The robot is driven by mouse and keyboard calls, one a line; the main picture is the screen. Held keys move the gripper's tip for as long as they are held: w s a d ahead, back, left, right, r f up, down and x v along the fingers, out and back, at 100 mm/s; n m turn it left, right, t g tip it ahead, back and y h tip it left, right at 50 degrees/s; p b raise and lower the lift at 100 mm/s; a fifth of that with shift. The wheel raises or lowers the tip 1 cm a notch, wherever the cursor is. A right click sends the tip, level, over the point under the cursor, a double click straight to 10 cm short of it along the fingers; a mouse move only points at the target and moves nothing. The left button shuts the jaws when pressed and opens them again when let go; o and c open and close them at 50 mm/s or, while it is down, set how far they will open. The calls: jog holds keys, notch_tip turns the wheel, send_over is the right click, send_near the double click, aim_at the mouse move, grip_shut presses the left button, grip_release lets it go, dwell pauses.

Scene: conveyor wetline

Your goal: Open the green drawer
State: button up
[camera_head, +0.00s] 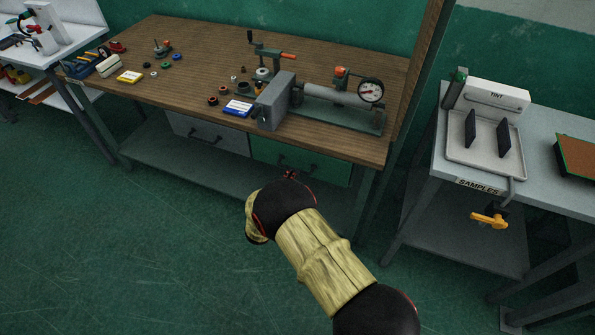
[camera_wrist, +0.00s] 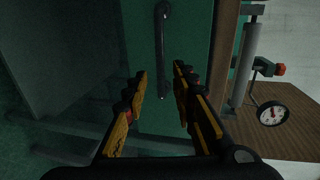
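The green drawer (camera_head: 328,167) is under the wooden workbench, to the right of a grey drawer, and its front looks shut. Its dark bar handle (camera_head: 300,164) shows above my arm in the head view. In the wrist view the drawer front (camera_wrist: 196,45) fills the middle, and the black handle (camera_wrist: 163,50) runs upright in the picture. My gripper (camera_wrist: 160,80) is open and empty, with its yellow-and-black fingers on either side of the handle's line. The handle appears ahead of the fingertips; contact is not visible. In the head view my arm mostly hides the gripper.
The workbench top (camera_head: 200,60) overhangs the drawers and holds a grey vise-like machine with a gauge (camera_head: 371,91) and small parts. The grey drawer (camera_head: 208,133) is at left. A lower shelf (camera_head: 180,165) runs underneath. A samples table (camera_head: 455,165) stands at right. Floor at left is clear.

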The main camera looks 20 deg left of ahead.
jog(key=shift+b+x, duration=0.8)
jog(key=shift+x, duration=2.35)
jog(key=shift+d, duration=0.1)
jog(key=shift+c, duration=1.1)
jog(key=c, duration=0.4)
grip_shut()
